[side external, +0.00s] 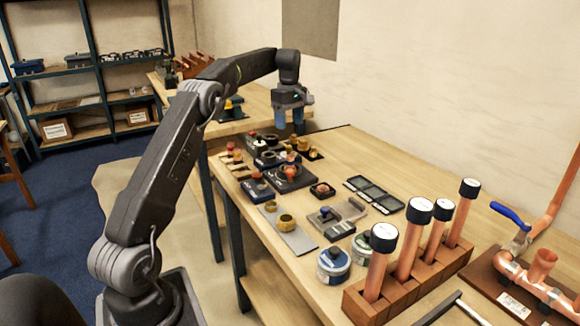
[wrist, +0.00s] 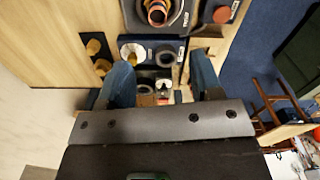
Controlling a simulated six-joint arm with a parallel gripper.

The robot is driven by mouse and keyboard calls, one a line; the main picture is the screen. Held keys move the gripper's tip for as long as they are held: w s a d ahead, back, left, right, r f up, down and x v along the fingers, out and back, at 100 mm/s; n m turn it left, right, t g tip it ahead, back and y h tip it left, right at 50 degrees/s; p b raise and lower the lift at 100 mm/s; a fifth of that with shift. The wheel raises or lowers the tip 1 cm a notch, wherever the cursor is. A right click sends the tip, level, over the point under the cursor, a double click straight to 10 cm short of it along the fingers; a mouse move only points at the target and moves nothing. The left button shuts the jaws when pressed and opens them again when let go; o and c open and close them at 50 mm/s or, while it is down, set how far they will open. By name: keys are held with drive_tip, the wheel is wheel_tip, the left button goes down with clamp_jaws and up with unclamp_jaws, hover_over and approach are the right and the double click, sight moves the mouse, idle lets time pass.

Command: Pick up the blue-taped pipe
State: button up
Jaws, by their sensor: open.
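Several copper pipes stand upright in a wooden block rack (side external: 440,268) at the front right of the bench in the side external view. Each has a dark, white-topped cap, including the front pipe (side external: 377,275) and the rear right pipe (side external: 462,215). I cannot make out blue tape on any of them, so I cannot tell which is the blue-taped pipe. My gripper (side external: 290,119) points down over the far end of the bench, well away from the rack. Its blue fingers also show apart and empty in the wrist view (wrist: 163,80).
Small fittings on dark trays (side external: 290,178) lie below and in front of my gripper. A black compartment tray (side external: 374,194), round tins (side external: 333,262) and a grey fixture (side external: 337,215) lie between there and the rack. A copper manifold with a blue-handled valve (side external: 512,216) stands at the right.

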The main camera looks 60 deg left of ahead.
sight(290, 156)
drive_tip(key=f, duration=1.3)
drive_tip(key=shift+w+f, duration=0.2)
drive_tip(key=shift+f, duration=0.15)
drive_tip(key=shift+c, duration=0.4)
drive_tip(key=c, duration=0.9)
